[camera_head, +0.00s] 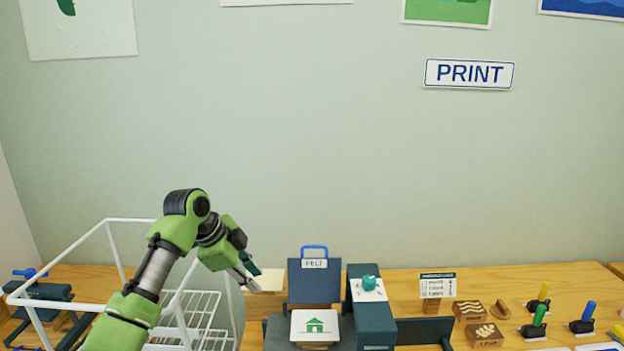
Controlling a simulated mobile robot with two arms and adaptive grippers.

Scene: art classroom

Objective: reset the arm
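My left arm rises from the lower left, green and black, bent at the elbow. My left gripper (253,277) points down and right, at the left edge of a cream sheet or pad (268,280) on a wooden block. Its two fingertips look apart, with nothing seen held between them. I cannot tell whether it touches the pad. My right arm and gripper are not in view.
A white wire rack (108,226) stands behind and beside my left arm. Right of the gripper are a dark press labelled FELT (314,264) with a green house print (314,325), a dark box (374,322), carved blocks (468,311) and coloured-handled tools (583,318).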

